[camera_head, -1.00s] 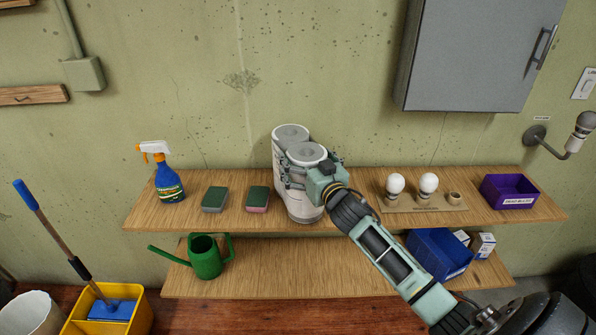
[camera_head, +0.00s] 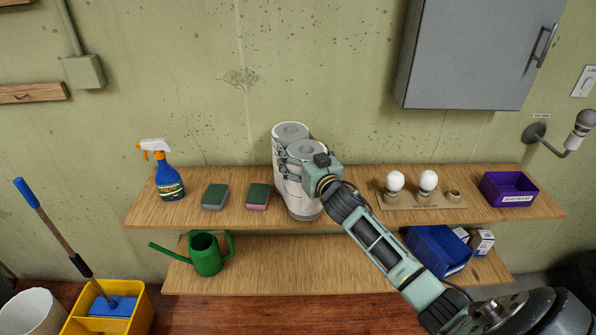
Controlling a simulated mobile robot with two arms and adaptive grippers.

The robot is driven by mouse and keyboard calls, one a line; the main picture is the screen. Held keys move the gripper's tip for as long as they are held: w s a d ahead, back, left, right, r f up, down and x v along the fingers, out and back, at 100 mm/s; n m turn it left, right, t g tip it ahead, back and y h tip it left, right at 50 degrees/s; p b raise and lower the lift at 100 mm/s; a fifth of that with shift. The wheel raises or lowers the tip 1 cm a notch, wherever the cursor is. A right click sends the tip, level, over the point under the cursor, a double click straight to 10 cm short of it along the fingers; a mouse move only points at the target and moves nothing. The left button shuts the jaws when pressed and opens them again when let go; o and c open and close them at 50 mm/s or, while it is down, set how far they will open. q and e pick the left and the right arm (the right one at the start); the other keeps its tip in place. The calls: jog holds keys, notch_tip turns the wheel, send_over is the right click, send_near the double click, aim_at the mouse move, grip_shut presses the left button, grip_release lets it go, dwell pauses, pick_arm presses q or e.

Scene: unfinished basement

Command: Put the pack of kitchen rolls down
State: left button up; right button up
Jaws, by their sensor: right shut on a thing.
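The pack of kitchen rolls (camera_head: 298,192) is white with grey tops, two rolls showing one behind the other. It stands upright at the upper wooden shelf (camera_head: 350,212), near the middle, to the right of two sponges. My right gripper (camera_head: 297,170) comes in from the right and is shut on the pack, near its upper part. The arm hides part of the pack's right side. The pack's base appears at the shelf's surface near the front edge; whether it bears fully on the shelf I cannot tell. My left gripper is not in view.
On the upper shelf are a spray bottle (camera_head: 168,180), sponges (camera_head: 215,197) (camera_head: 258,197), a bulb holder (camera_head: 425,201) and a purple box (camera_head: 508,190). Below are a green watering can (camera_head: 206,258) and a blue bin (camera_head: 438,252). A grey cabinet (camera_head: 468,55) hangs above right.

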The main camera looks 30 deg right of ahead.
jog(key=c, duration=0.6)
jog(key=shift+c, duration=0.6)
jog(key=shift+r, duration=0.15)
